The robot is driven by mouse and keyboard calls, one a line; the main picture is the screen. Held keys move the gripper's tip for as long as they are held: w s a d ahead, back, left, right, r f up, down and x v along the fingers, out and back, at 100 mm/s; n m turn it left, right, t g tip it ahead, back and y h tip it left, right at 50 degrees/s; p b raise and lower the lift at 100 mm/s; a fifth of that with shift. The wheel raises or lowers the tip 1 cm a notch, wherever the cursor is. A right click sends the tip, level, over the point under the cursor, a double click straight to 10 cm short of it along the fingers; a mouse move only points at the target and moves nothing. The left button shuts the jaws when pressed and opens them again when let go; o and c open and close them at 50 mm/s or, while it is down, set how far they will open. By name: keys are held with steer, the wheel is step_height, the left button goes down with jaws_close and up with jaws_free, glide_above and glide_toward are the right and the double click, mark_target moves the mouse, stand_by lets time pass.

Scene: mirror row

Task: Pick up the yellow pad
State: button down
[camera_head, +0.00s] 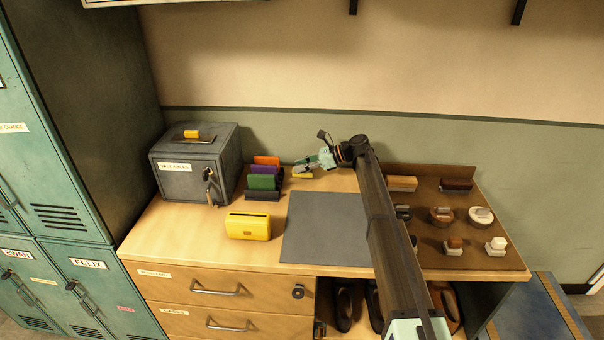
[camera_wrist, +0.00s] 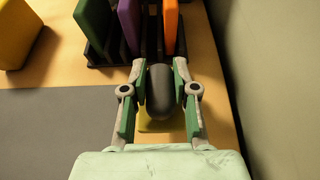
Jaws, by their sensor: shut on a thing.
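The yellow pad (camera_head: 303,175) shows under my gripper (camera_head: 307,164), at the back of the bench, right of the card rack. In the wrist view its yellow part (camera_wrist: 160,123) lies beneath a dark rounded grip (camera_wrist: 160,90). My gripper (camera_wrist: 160,74) has its two green-lined fingers on either side of that grip and is shut on it. The fingers hide part of the pad. I cannot tell whether its underside touches the bench.
The rack (camera_head: 263,195) with purple, orange and green slabs stands close by, just beyond my fingertips in the wrist view. A grey box (camera_head: 182,180), a yellow box (camera_head: 248,226) and a grey mat (camera_head: 320,228) lie left and in front. Brushes stand on a brown board (camera_head: 465,262).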

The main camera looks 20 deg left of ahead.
step_height(320, 180, up, 17)
steer(key=b, duration=0.2)
steer(key=shift+f, duration=0.2)
stand_by(0.4)
